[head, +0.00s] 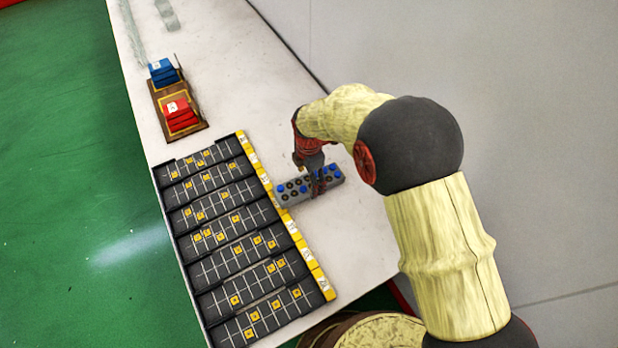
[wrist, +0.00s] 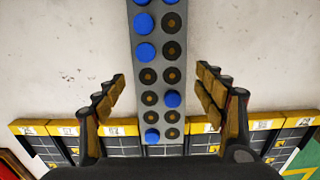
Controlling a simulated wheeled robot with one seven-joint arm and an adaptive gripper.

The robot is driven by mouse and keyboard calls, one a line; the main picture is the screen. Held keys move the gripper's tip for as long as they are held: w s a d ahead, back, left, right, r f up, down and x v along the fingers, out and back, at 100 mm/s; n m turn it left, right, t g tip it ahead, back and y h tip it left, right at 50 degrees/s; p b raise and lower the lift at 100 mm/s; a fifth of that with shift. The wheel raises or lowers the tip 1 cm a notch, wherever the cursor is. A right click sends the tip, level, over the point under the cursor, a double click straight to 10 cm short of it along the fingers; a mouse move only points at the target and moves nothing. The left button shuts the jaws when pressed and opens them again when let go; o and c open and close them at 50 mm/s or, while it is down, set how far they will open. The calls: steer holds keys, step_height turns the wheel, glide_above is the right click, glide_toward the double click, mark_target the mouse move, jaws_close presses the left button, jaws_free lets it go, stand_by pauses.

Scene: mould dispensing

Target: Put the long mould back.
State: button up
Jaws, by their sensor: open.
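The long mould (head: 294,194) is a grey bar with two rows of blue and dark round spots. It is on or just above the white table, right of the black rack (head: 203,189). Its left end meets the rack's yellow label edge; I cannot tell whether it rests on it. In the wrist view the mould (wrist: 158,60) runs down the middle and overlaps the yellow edge. My gripper (head: 316,181) is over the mould, pointing down. In the wrist view its fingers (wrist: 160,80) stand apart on both sides of the mould, with gaps showing.
The rack has several dark gridded rows holding small yellow pieces, with white labels on its yellow edge. A wooden tray (head: 192,130) with a blue block (head: 162,71) and a red block (head: 180,114) stands farther back. The white table (head: 235,75) is clear behind the mould. A grey wall is at right.

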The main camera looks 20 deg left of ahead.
mark_target(309, 182)
step_height(309, 182, up, 13)
steer(key=p, duration=0.2)
steer(key=shift+p, duration=0.3)
steer(key=shift+r, duration=0.15)
steer(key=d+r+m+t+y, duration=0.1)
steer(key=d+r+m+t, duration=0.1)
steer(key=d+r+m, duration=1.35)
steer(key=s+d+r+m+t, duration=0.1)
steer(key=s+d+r+m, duration=0.2)
steer(key=d, duration=0.9)
steer(key=s+d+r+m+t+h, duration=0.1)
steer(key=s+d+r+m, duration=0.3)
steer(key=s+d+m, duration=0.5)
steer(key=s+d+t, duration=0.1)
steer(key=s+d, duration=0.1)
steer(key=s, duration=0.3)
steer(key=shift+d+r+m+t, duration=0.25)
steer(key=shift+d+m+t, duration=0.05)
steer(key=shift+d+m, duration=0.1)
steer(key=shift+s, duration=0.1)
steer(key=shift+f+b, duration=1.1)
